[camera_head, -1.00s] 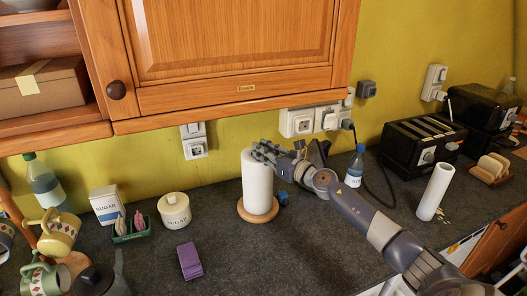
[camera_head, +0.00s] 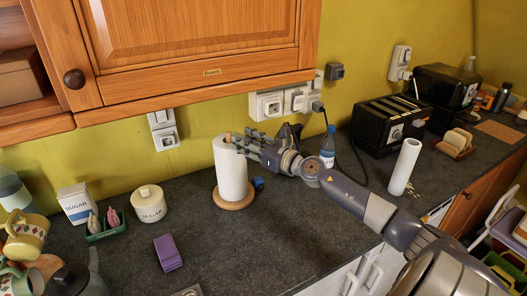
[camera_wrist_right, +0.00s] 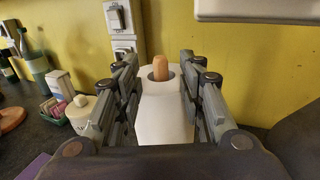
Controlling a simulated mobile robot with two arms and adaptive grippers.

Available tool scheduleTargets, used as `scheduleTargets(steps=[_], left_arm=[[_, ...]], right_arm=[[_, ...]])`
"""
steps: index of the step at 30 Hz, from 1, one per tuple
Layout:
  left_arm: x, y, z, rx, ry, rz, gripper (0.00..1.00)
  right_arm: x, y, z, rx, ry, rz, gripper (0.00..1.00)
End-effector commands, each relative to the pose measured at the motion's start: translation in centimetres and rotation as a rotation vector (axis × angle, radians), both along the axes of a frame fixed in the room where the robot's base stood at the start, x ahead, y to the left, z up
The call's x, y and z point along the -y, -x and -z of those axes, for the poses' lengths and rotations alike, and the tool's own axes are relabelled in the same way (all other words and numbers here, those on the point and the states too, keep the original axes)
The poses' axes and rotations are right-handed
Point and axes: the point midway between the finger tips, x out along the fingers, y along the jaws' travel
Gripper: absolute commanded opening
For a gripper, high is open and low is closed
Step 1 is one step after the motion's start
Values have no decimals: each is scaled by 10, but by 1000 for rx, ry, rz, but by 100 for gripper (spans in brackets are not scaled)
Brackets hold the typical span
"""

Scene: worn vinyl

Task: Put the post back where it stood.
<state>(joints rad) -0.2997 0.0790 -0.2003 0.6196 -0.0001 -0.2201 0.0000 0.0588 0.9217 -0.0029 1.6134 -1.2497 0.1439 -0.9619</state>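The post is the wooden rod whose rounded tip (camera_head: 229,138) sticks up out of a white paper roll (camera_head: 230,172). The roll stands upright on a round wooden base (camera_head: 234,202) on the worktop. The tip also shows in the right wrist view (camera_wrist_right: 161,68), in the roll's core. My right gripper (camera_head: 243,142) is at the roll's upper right. In the right wrist view its fingers (camera_wrist_right: 160,95) are spread, with the roll between them; whether they touch it I cannot tell. The rod's lower part is hidden inside the roll. My left gripper is not in view.
A sugar jar (camera_head: 149,204), a purple box (camera_head: 167,253) and a sugar carton (camera_head: 76,205) stand left of the roll. A blue-capped bottle (camera_head: 328,147), a second white roll (camera_head: 404,167) and a toaster (camera_head: 388,124) are right. The cabinet (camera_head: 200,91) overhangs the worktop.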

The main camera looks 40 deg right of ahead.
Motion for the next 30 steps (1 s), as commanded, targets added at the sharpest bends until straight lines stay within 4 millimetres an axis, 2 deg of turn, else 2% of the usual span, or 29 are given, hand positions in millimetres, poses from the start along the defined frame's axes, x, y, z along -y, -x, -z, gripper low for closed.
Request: scheduleTargets(steps=[6, 18, 30], left_arm=[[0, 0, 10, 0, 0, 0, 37], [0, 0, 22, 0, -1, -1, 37], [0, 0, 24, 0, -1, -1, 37]], right_arm=[[3, 26, 3, -3, 1, -2, 36], [8, 64, 2, -1, -2, -3, 36], [10, 74, -1, 0, 0, -3, 36]])
